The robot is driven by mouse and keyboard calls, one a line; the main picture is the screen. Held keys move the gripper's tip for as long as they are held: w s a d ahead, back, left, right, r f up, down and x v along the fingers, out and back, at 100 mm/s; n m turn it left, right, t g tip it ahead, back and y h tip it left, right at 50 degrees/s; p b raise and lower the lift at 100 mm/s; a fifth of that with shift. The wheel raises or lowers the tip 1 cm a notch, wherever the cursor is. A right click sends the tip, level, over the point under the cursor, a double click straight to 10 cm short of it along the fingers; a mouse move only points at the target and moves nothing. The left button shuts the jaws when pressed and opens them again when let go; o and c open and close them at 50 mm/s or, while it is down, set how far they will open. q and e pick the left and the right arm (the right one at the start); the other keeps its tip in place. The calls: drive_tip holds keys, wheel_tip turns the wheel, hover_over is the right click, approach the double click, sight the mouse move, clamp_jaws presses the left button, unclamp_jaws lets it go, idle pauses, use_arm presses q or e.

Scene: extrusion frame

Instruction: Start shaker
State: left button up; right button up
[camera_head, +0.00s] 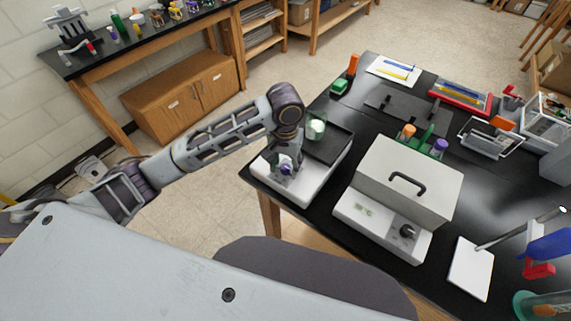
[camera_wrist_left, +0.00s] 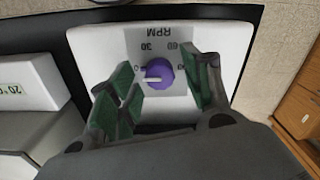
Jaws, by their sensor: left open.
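The shaker (camera_head: 318,186) is a white box with a dark platform (camera_head: 330,145) on top, at the near left of the black bench. A clear beaker with pale green contents (camera_head: 316,127) stands on the platform. The purple knob (camera_wrist_left: 159,73) sits on the shaker's white front panel (camera_wrist_left: 112,42), marked RPM, with 30 and 60 readable upside down. Its white pointer line points left in the left wrist view; the mark there is partly hidden. My left gripper (camera_head: 286,166) is open, with green-padded fingers (camera_wrist_left: 160,80) on either side of the knob, apparently not touching it. My right gripper is not visible.
A white box-shaped device with a handled lid (camera_head: 410,178) and a dark knob stands right of the shaker. A green and orange item (camera_head: 346,78) lies behind it. Racks and tools crowd the bench's right side.

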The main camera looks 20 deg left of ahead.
use_arm(q)
drive_tip(key=shift+f, duration=0.1)
drive_tip(key=c, duration=1)
drive_tip(key=shift+c, duration=0.2)
